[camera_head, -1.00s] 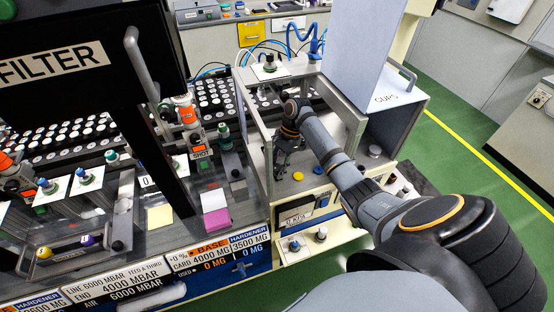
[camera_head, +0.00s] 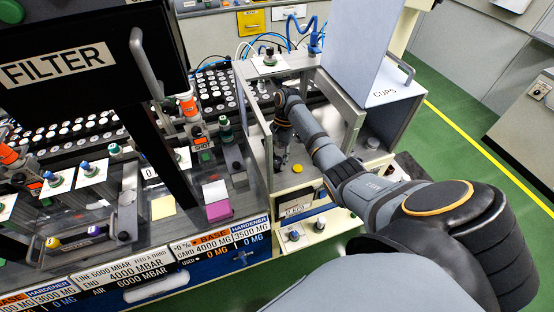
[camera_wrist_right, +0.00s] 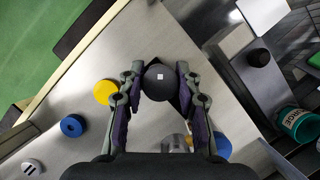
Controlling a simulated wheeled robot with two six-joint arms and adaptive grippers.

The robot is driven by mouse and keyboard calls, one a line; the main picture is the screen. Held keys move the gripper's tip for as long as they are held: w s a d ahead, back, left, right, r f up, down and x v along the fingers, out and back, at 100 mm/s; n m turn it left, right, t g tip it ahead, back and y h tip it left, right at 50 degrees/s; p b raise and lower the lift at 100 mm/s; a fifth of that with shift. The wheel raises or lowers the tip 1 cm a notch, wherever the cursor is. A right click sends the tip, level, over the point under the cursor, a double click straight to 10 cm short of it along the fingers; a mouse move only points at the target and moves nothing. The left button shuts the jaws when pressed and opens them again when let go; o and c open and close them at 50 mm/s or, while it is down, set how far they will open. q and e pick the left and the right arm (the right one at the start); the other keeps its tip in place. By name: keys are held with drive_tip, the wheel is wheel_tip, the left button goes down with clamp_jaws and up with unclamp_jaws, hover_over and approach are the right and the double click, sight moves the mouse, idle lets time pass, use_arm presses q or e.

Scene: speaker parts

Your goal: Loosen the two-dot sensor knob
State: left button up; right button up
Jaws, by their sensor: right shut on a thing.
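My right gripper (camera_head: 281,163) is inside the open-topped metal enclosure at the centre of the head view. In the right wrist view my right gripper (camera_wrist_right: 160,88) has its fingers on both sides of a dark round part (camera_wrist_right: 160,80) with a small white square on top, and is shut on it. No two-dot marking can be made out on that part. My left gripper is not in view.
A yellow disc (camera_wrist_right: 104,92) and a blue disc (camera_wrist_right: 73,125) lie on the metal floor left of the gripper. Another blue disc (camera_wrist_right: 222,145) is partly hidden. A green PURGE cup (camera_wrist_right: 298,122) stands at the right. Enclosure posts (camera_head: 258,150) stand close around my arm.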

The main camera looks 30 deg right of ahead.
drive_tip(key=shift+f, duration=0.15)
drive_tip(key=o, duration=1.2)
